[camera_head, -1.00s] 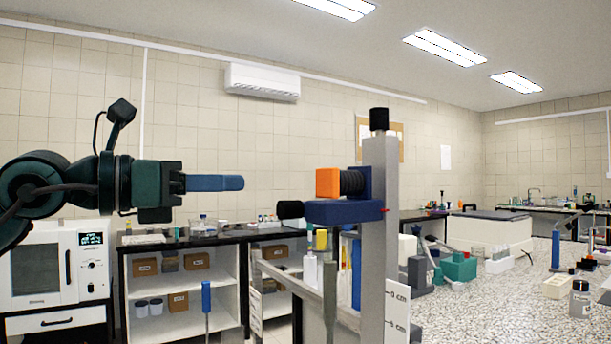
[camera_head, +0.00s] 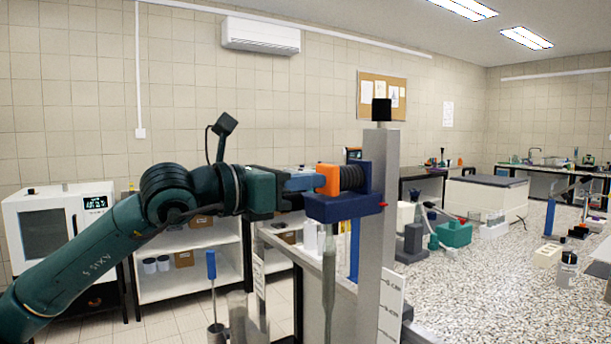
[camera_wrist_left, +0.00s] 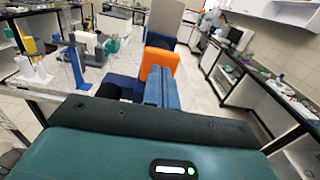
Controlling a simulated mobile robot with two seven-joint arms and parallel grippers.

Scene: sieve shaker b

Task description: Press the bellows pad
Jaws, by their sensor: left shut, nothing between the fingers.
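The bellows pad is an orange block (camera_head: 328,180) on the end of a black ribbed bellows (camera_head: 352,177). It sits on a dark blue carriage (camera_head: 345,207) on a tall grey post (camera_head: 378,240). My left gripper (camera_head: 312,180) is shut and empty, its blue fingers pointing right with their tips at the pad's left face. In the left wrist view the shut fingers (camera_wrist_left: 162,90) reach up to the orange pad (camera_wrist_left: 159,65); they look to touch it, but exact contact is hard to tell. The right gripper is not in view.
A white oven (camera_head: 60,235) and shelves (camera_head: 205,262) stand behind my left arm.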

